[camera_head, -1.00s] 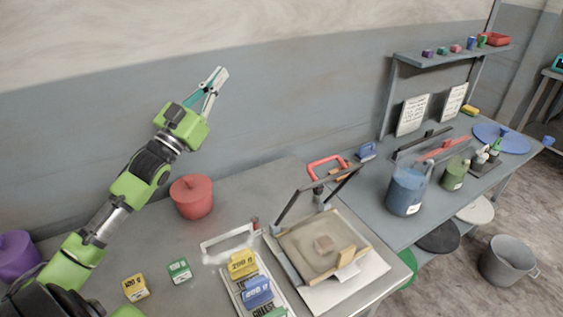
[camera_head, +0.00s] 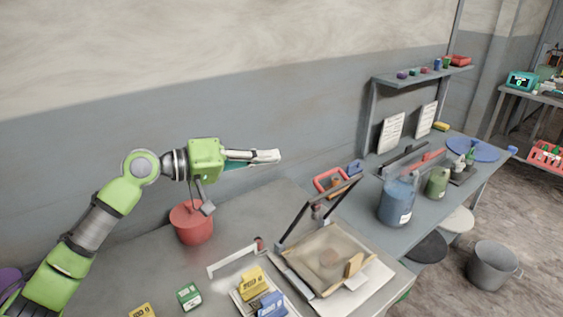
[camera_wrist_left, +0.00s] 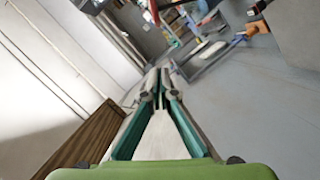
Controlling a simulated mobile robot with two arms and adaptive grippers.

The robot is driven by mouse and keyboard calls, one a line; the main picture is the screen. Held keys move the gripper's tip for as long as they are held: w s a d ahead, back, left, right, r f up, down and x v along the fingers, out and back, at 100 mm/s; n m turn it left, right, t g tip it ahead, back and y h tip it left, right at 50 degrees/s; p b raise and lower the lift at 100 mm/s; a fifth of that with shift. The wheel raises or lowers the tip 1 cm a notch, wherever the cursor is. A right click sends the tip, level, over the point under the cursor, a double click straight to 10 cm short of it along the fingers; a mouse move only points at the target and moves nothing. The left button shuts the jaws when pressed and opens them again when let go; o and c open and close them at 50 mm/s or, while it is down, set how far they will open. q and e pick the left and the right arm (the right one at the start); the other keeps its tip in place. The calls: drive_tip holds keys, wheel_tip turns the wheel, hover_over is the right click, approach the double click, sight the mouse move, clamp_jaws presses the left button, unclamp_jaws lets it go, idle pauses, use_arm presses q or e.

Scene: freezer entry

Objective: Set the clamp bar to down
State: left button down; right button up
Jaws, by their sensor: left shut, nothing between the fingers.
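The clamp bar appears to be the dark raised frame (camera_head: 312,212) on the tan tray fixture (camera_head: 326,259) on the bench. My left gripper (camera_head: 272,157) is shut and empty. My right gripper is not in view.
A red lidded pot (camera_head: 192,224) stands below my left wrist. Yellow, blue and green labelled blocks, including a green one (camera_head: 189,296), are at the front. A blue jug (camera_head: 398,202) stands right of the fixture. The wall is behind the bench.

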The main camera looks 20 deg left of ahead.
use_arm(q)
drive_tip(key=w+d+f+p, duration=0.3)
drive_tip(key=d+p, duration=0.3)
drive_tip(key=d, duration=0.3)
drive_tip(key=shift+w+f, duration=0.35)
drive_tip(key=shift+w, duration=0.45)
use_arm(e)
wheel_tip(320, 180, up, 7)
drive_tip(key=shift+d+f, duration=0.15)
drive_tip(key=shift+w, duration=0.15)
use_arm(q)
drive_tip(key=shift+f, duration=0.1)
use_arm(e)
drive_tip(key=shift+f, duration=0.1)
